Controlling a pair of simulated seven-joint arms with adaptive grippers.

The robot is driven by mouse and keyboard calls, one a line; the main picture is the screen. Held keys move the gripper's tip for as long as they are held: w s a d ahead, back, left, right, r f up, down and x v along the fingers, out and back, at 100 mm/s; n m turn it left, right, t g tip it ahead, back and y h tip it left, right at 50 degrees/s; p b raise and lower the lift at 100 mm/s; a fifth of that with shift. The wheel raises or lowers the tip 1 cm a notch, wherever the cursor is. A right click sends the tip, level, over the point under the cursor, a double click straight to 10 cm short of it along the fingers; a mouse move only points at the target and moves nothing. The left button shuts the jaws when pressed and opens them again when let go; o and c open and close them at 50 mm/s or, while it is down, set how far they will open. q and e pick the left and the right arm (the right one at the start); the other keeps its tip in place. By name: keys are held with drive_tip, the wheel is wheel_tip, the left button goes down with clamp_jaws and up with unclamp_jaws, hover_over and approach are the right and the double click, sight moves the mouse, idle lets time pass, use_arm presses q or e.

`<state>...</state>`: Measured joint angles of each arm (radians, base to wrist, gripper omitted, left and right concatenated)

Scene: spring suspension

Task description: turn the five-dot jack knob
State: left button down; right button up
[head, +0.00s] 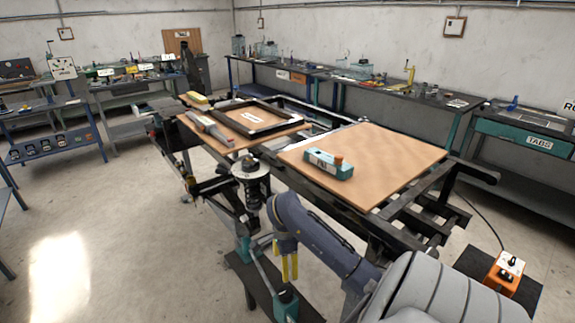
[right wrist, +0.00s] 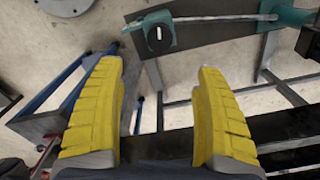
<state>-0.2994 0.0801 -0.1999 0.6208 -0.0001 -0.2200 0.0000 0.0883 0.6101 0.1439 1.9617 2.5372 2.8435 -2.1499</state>
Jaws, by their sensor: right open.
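My right gripper (head: 289,277) points down over the lower shelf of the frame, its yellow fingers apart. In the right wrist view the open gripper (right wrist: 160,75) has nothing between its fingers. Beyond the fingertips, near the top, is a teal jack block with a round black knob (right wrist: 158,38) bearing a white mark. The knob is apart from the fingers, and I cannot make out any dots. A teal jack body (head: 286,303) also shows at the bottom of the head view, below the gripper; its knob is too small to tell. My left gripper is not in view.
A spring strut (head: 252,185) stands left of my right arm. The wooden boards on the frame (head: 395,155) carry a teal tool (head: 328,165) and a black square frame (head: 255,118). An orange control box (head: 505,268) sits at the right. The floor at left is clear.

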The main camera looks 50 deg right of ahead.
sight(285, 292)
drive_tip(key=shift+f, duration=8.6)
drive_tip(key=c, duration=1.3)
drive_tip(key=shift+m, duration=0.3)
